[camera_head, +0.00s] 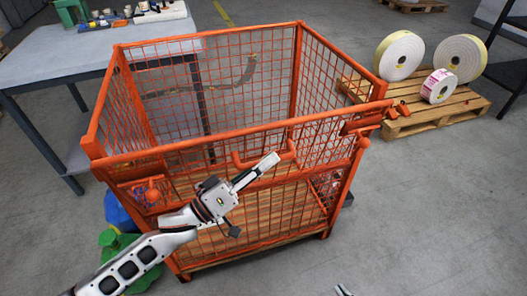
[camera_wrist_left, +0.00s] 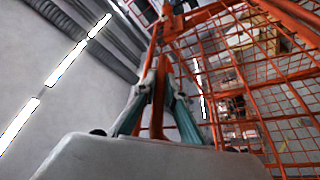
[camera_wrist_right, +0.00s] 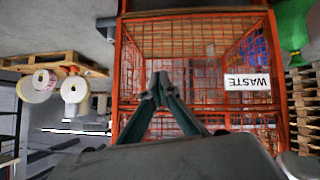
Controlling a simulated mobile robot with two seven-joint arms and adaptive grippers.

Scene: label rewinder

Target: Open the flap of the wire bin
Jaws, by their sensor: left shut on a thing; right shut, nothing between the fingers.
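The orange wire bin (camera_head: 325,70) stands in front of me. Its mesh front flap (camera_head: 215,150) looks upright, with a bar handle (camera_head: 238,162) near the middle. My left gripper (camera_head: 268,163) is at this handle. In the left wrist view my left gripper (camera_wrist_left: 158,88) is shut around an orange bar. Orange latch parts sit at the front's left (camera_head: 152,194) and right (camera_head: 362,124) ends. My right gripper (camera_wrist_right: 161,88) is shut and empty, facing the bin's front (camera_wrist_right: 125,75) from a distance. Its tip (camera_head: 343,290) shows at the head view's bottom edge.
A grey table (camera_head: 50,62) with small items stands behind left. A pallet (camera_head: 440,115) with white rolls (camera_head: 398,55) lies to the right. Blue (camera_head: 117,212) and green (camera_head: 112,248) objects lie by the bin's left front. The floor at front right is clear.

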